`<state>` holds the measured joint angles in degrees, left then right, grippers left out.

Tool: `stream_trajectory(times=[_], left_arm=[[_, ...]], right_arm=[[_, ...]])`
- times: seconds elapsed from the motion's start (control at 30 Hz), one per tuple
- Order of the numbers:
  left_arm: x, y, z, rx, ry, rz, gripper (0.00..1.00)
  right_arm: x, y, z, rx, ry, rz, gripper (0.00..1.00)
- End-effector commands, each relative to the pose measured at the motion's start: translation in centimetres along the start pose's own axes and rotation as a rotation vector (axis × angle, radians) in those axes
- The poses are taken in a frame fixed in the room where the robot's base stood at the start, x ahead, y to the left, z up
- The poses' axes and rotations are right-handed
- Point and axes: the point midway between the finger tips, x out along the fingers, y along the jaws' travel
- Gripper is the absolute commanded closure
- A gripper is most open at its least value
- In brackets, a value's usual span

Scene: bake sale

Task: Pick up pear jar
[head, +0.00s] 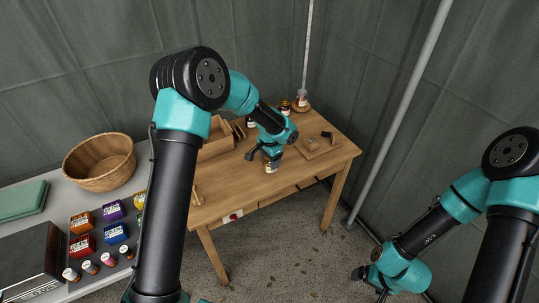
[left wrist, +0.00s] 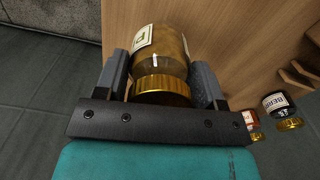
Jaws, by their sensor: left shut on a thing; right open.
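My left gripper (head: 268,156) is shut on a small glass jar (head: 271,167) with amber contents near the front edge of the wooden table (head: 235,180). In the left wrist view the jar (left wrist: 160,62) sits between the two fingers, its gold lid towards the gripper. Its pale label is only partly visible and I cannot read it, so I cannot confirm it is the pear jar. I cannot tell whether it touches the tabletop. My right gripper (head: 378,290) is open and empty, low over the floor at the lower right.
More jars stand towards the back of the wooden table, one dark (head: 285,107) and one on a round stand (head: 301,100). A wooden crate (head: 215,145) and a board (head: 318,147) flank my left gripper. A grey table with a wicker basket (head: 98,162) and coloured boxes is at left.

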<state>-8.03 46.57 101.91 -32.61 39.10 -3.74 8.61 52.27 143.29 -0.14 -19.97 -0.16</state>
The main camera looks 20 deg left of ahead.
Motion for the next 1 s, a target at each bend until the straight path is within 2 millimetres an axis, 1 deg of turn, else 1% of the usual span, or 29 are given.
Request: stream_trajectory(times=[0.03, 0.3, 0.4, 0.5, 0.7, 1.0], left_arm=[[-0.2, 0.9, 0.7, 0.001, -0.001, 0.001, 0.7], [-0.7, 5.8, 4.2, 0.003, -0.002, 0.001, 0.7], [-0.9, 7.3, 5.2, 0.003, -0.001, 0.001, 0.7], [-1.0, 8.4, 6.0, 0.001, 0.0, 0.0, 0.7], [-1.1, 9.6, 6.8, 0.001, 0.0, 0.0, 0.7], [-1.1, 9.7, 6.9, -0.001, 0.0, 0.0, 0.7]], right_arm=[[0.0, 0.0, 0.0, 0.0, 0.0, 0.0, 0.08], [0.0, 0.0, 0.0, 0.0, 0.0, 0.0, 0.08], [0.0, 0.0, 0.0, 0.0, 0.0, 0.0, 0.08], [0.0, 0.0, 0.0, 0.0, 0.0, 0.0, 0.08], [0.0, 0.0, 0.0, 0.0, 0.0, 0.0, 0.08], [0.0, 0.0, 0.0, 0.0, 0.0, 0.0, 0.08]])
